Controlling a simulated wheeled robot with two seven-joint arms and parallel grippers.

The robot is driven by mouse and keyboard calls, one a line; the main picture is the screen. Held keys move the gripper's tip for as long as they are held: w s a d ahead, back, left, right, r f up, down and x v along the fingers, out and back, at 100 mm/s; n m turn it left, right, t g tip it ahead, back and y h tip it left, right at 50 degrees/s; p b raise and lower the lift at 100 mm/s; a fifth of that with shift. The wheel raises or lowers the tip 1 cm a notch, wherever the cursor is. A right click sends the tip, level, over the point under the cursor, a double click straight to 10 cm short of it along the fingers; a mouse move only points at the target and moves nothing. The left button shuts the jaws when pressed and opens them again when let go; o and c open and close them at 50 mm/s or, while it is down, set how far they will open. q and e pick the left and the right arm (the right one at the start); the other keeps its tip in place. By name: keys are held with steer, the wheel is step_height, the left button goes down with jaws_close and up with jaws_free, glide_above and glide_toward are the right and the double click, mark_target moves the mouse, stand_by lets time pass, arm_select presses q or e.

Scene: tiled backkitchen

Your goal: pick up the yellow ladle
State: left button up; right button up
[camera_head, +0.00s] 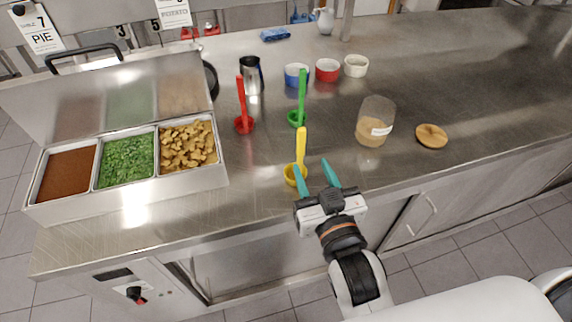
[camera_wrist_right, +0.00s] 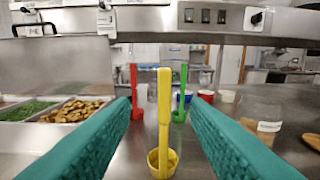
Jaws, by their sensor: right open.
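The yellow ladle (camera_head: 300,150) stands upright on the steel counter near its front edge, its cup at the bottom and its handle up. My right gripper (camera_head: 316,176) is open with teal fingers, just in front of and to the right of the ladle's cup. In the right wrist view the ladle (camera_wrist_right: 164,120) shows between the two open fingers (camera_wrist_right: 160,120), its handle rising between them. I cannot tell from these frames whether a finger touches the cup. My left gripper is not in view.
A red ladle (camera_head: 241,107) and a green ladle (camera_head: 301,100) stand behind the yellow one. A glass jar (camera_head: 377,113) and a wooden lid (camera_head: 432,137) are to the right. A steel food container (camera_head: 219,176) is on the left. Small bowls (camera_head: 327,70) stand farther back.

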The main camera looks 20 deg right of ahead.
mark_target(302, 137)
steer(key=w, duration=0.2)
steer(key=w+p, duration=0.1)
steer(key=w, duration=0.1)
steer(key=w+r+p, duration=0.1)
steer(key=w, duration=0.1)
steer(key=shift+w+d, duration=0.2)
steer(key=shift+w, duration=0.05)
steer(key=shift+w+r+p, duration=0.1)
steer(key=shift+w+p, duration=0.45)
steer(key=w+p, duration=0.1)
steer(key=w, duration=0.2)
steer(key=shift+w, duration=0.3)
steer(key=shift+w+f, duration=0.2)
steer(key=shift+w, duration=0.15)
steer(key=shift+s, duration=0.1)
steer(key=shift+c, duration=0.3)
jaws_close()
